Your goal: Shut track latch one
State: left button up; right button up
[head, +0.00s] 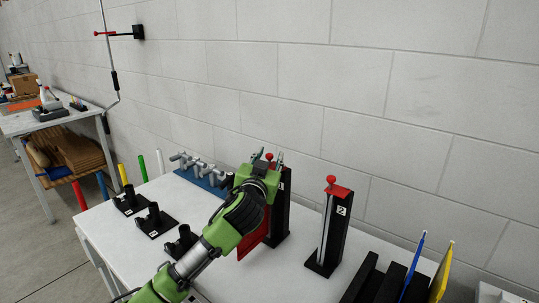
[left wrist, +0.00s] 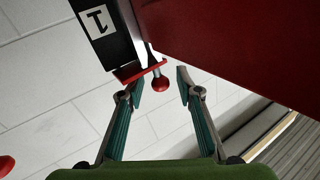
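Track latch one has a black post (head: 281,212) marked 1, with a red lever and red ball knob on top. In the left wrist view I see its label (left wrist: 97,22), the red lever plate (left wrist: 138,70) and the red knob (left wrist: 161,82). My left gripper (head: 267,158) is at the top of this post. In the left wrist view its open fingers (left wrist: 160,87) stand on either side of the knob, with a gap visible on both sides. A dark red panel (left wrist: 235,45) is beside the post; it also shows in the head view (head: 252,247). My right gripper is not in view.
A second black post (head: 328,247) marked 2, with a red top, stands to the right. A black slotted rack (head: 372,286) holds blue and yellow sheets. A blue rack (head: 207,180) with grey pegs and several black holders (head: 155,221) are at left. The wall is behind.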

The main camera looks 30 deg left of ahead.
pick_arm(q)
jog(key=shift+w+a, duration=0.1)
jog(key=shift+w, duration=0.15)
grip_shut()
